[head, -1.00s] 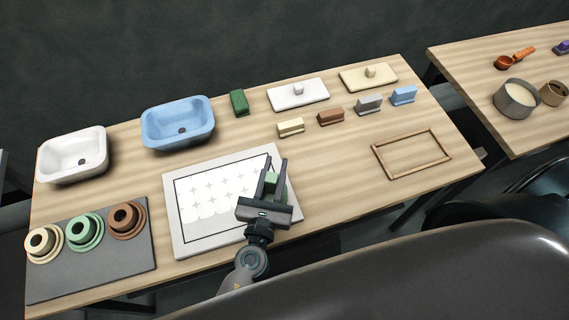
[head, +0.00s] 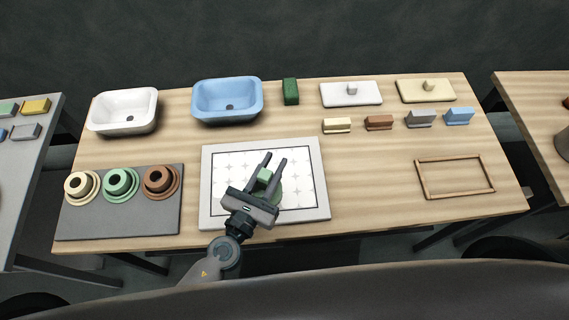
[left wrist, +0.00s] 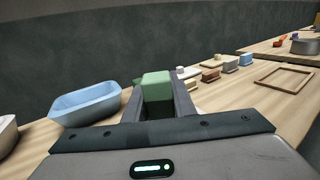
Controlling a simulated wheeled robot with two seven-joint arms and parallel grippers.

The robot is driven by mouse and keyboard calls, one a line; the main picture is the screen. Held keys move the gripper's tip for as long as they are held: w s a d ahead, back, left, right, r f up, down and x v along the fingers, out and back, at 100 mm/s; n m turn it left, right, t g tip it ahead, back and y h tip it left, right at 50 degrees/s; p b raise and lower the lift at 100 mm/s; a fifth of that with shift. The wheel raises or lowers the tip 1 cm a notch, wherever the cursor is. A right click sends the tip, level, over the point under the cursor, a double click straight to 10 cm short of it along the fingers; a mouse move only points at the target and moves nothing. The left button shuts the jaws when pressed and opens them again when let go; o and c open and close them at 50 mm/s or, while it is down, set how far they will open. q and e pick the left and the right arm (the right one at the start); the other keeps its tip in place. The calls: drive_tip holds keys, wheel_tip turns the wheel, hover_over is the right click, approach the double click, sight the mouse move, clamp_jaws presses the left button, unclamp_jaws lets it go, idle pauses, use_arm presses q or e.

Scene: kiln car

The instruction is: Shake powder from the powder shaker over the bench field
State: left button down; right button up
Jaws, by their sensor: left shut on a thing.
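My left gripper (head: 275,161) is shut on the green powder shaker (head: 265,176), holding it over the middle-right of the bench field. The shaker also shows between the fingers in the left wrist view (left wrist: 157,86); its lower part is mostly hidden by the gripper. The bench field (head: 230,170) is a dark-outlined area on a pale grey board (head: 212,215). White rounded patches with small star-shaped gaps cover much of what shows of it. The gripper and arm hide its lower middle. My right gripper is not in view.
A grey mat (head: 120,222) with several flanged, cup-like pieces lies left. A white basin (head: 124,112), blue basin (head: 228,101) and green block (head: 290,91) stand behind. Several small blocks, two lidded plates and a wooden frame (head: 456,195) are right. Bare wood lies between board and frame.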

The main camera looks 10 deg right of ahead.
use_arm(q)
drive_tip(key=a+b, duration=0.6)
drive_tip(key=a, duration=1.1)
drive_tip(key=shift+w, duration=0.35)
drive_tip(key=shift+d+r, duration=0.1)
drive_tip(key=s+d+p, duration=0.1)
drive_tip(key=d+p, duration=0.5)
drive_tip(key=d, duration=2.5)
